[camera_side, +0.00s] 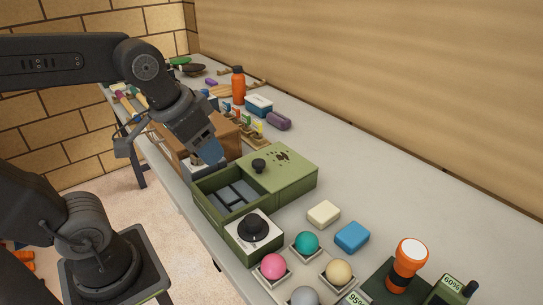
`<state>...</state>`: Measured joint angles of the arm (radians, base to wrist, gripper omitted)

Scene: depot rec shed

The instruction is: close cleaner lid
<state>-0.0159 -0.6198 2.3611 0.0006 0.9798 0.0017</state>
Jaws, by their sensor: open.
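The cleaner is a green box (210,203) on the grey bench. Its open part shows a grey-blue compartmented inside. The green lid (288,173) lies to the right of the opening, leaving it uncovered. The lid has a dark round knob (259,166) near its left edge and a dark printed mark. A white panel with a black knob (252,228) is at the box's near end. My gripper (211,155) is above and behind the opening, left of the lid's knob, and appears apart from it. It is open; its fingertips are hard to make out.
A brown wooden box (219,136) stands close behind my gripper. Several coloured balls in holders, a cream block (323,214), a blue block (352,237) and an orange torch (404,262) are at the near side. The bench right of the lid is clear.

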